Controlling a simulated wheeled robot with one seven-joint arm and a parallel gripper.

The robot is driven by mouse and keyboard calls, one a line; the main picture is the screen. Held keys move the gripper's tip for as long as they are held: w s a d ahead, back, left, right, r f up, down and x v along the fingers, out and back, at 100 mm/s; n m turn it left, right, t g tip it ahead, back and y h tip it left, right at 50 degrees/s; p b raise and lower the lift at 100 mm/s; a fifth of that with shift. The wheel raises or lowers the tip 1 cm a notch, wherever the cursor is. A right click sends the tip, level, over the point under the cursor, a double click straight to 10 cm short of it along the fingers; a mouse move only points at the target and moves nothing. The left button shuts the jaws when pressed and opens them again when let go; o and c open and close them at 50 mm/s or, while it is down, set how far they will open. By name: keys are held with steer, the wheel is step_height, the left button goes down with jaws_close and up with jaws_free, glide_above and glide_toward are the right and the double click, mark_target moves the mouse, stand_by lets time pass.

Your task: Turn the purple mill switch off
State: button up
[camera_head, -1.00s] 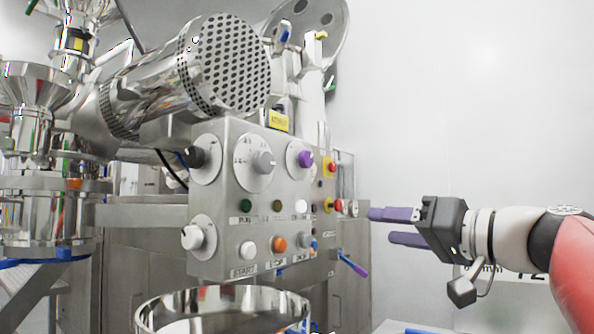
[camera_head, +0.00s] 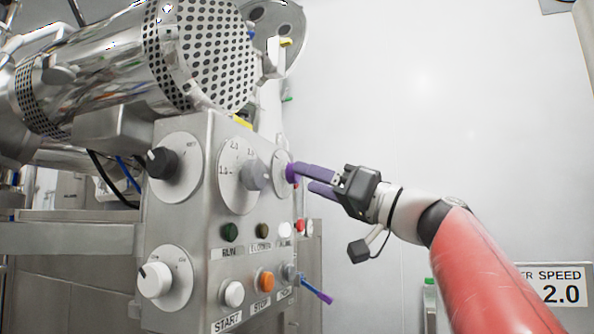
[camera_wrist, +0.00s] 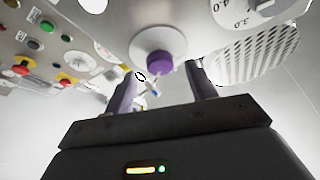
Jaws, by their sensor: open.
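The purple mill switch (camera_head: 291,173) is a round knob on a pale disc at the right of the steel control panel (camera_head: 205,205). My gripper (camera_head: 304,178) has its purple fingers apart and pointing at the knob from the right. In the wrist view, the knob (camera_wrist: 159,58) shows ahead of my gripper (camera_wrist: 160,82), between the two fingers in the picture. I cannot tell whether a finger touches it. The upper finger partly hides the knob in the head view, and its pointer setting cannot be read.
A grey knob (camera_head: 256,176) sits just left of the purple one, with a black knob (camera_head: 161,162) and a white knob (camera_head: 154,280) farther left. Lamps and push buttons line the panel below. A perforated steel cylinder (camera_head: 205,55) hangs above. The right side is open.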

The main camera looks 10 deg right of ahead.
mark_target(290, 173)
steer(key=shift+p+x, duration=0.4)
steer(key=shift+x, duration=1.25)
steer(key=shift+c, duration=0.4)
steer(key=c, duration=0.9)
